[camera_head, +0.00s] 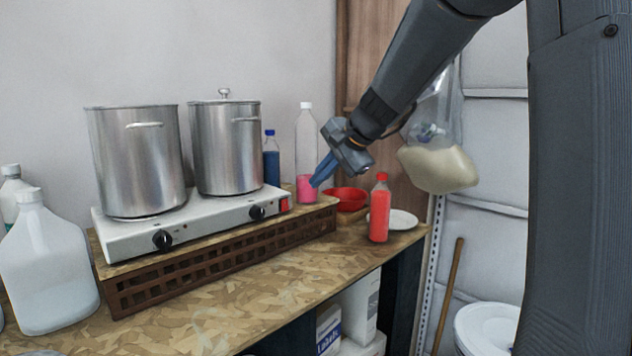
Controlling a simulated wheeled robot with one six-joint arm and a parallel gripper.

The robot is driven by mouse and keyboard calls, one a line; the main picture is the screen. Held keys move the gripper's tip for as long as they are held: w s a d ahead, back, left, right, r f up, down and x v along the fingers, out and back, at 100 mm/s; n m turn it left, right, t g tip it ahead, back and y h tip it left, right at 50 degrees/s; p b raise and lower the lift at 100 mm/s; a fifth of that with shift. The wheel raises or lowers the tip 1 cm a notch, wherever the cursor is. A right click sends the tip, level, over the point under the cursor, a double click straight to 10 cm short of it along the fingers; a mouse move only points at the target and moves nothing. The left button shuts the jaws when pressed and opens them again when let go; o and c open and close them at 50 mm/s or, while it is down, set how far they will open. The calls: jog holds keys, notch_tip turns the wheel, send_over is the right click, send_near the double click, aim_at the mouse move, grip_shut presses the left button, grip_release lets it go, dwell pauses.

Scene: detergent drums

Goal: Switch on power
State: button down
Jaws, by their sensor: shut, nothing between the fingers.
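A white two-burner hot plate (206,237) stands on a brown crate, with a red power switch (284,204) at the right end of its front face. Two black knobs, a left knob (162,240) and a right knob (257,212), sit on the same face. My gripper (315,184) has blue fingers, shut and empty. It appears up and to the right of the red switch, in front of the bottle with pink liquid (306,150) in the picture. I cannot tell whether it touches that bottle. The switch is in clear view, but its on or off position is too small to tell.
Two steel pots, an open one (137,160) and a lidded one (226,145), stand on the hot plate. A red-liquid bottle (379,210), a red bowl (347,199) and a white plate (402,219) are right of the crate (220,262). White jugs (48,265) stand left. The front tabletop (250,312) is clear.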

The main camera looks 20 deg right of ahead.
aim_at(285, 205)
jog(key=shift+s+d+f+b, duration=0.1)
jog(key=shift+f+b, duration=0.25)
jog(key=shift+f, duration=0.45)
jog(key=w+r+p+x, duration=0.1)
jog(key=p+x, duration=0.2)
jog(key=x, duration=1)
jog(key=shift+w+a+r, duration=0.2)
jog(key=shift+w+a, duration=0.05)
jog(key=shift+a, duration=0.1)
jog(key=shift+d, duration=0.1)
